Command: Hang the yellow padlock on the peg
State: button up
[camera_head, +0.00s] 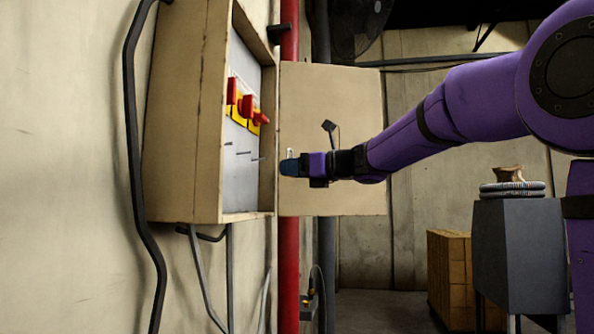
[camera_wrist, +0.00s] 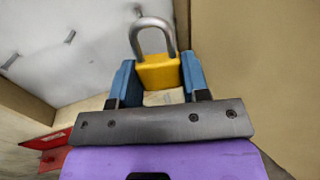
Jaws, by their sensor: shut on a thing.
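The yellow padlock (camera_wrist: 158,72) is between the blue fingers of my gripper (camera_head: 290,167), which is shut on its body. Its grey shackle is closed and points away from the wrist in the wrist view; in the head view the shackle (camera_head: 290,153) shows just above the fingertips. Several thin metal pegs (camera_head: 243,153) stick out of the grey back panel of the wall box. In the wrist view, pegs (camera_wrist: 70,37) show left of the padlock, and one tip (camera_wrist: 138,9) is near the top of the shackle. The padlock is apart from the panel, in front of the open box.
The box (camera_head: 188,110) has a deep frame and an open door (camera_head: 340,95) behind my gripper. Red switches (camera_head: 248,106) on yellow plates sit above the pegs. A red pipe (camera_head: 289,245) runs below. A grey cabinet (camera_head: 520,250) stands at the right.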

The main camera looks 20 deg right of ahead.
aim_at(252, 175)
jog(key=shift+w+a+f, duration=0.1)
jog(key=shift+w+a, duration=0.5)
jog(key=shift+a, duration=0.2)
jog(key=shift+w+a+f, duration=0.1)
jog(key=shift+w+a, duration=0.45)
jog(key=shift+a, duration=0.3)
jog(key=shift+w+a+f, duration=0.1)
jog(key=shift+w+a, duration=0.5)
jog(key=shift+a, duration=0.2)
jog(key=shift+w+a+f, duration=0.3)
jog(key=shift+w+a, duration=0.25)
jog(key=shift+a, duration=0.15)
jog(key=o, duration=0.9)
